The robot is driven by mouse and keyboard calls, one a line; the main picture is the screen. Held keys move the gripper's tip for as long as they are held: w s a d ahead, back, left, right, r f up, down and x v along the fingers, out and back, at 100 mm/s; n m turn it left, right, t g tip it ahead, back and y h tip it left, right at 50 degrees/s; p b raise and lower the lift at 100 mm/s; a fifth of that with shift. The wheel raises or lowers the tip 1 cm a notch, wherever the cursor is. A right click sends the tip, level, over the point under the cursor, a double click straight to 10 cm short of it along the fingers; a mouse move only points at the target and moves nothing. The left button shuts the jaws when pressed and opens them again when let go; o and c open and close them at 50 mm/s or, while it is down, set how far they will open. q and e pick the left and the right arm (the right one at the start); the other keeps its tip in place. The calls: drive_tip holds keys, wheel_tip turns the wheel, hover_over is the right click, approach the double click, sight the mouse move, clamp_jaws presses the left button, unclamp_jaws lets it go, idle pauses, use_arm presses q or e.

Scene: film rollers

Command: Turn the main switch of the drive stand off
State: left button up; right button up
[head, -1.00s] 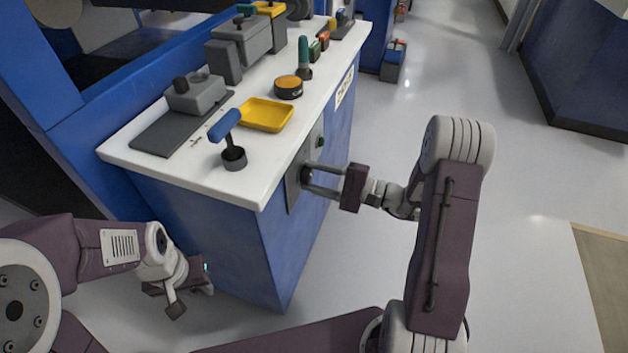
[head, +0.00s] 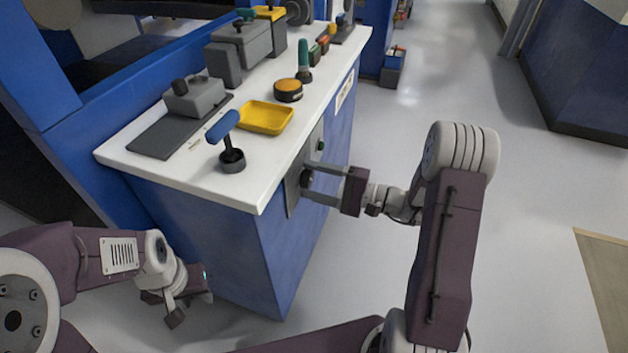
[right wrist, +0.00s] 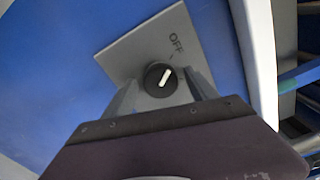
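The drive stand is the blue cabinet (head: 232,255) with a white top. Its main switch (right wrist: 155,87) is a round black knob with a white pointer bar, on a grey plate (right wrist: 130,55) marked OFF. The pointer tilts to the upper right, roughly in line with the tick by the OFF lettering. My right gripper (head: 305,179) is open, its fingers on either side of the knob near the plate; in the right wrist view gaps show beside the knob. My left gripper (head: 188,308) hangs low left of the cabinet, empty; its finger opening is unclear.
On the top stand a blue-handled lever (head: 225,140), a yellow tray (head: 265,117), an orange-topped round button (head: 288,88) and grey boxes (head: 240,45).

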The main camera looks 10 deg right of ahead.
drive_tip(key=p+v, duration=0.3)
drive_tip(key=v, duration=0.6)
idle(0.4)
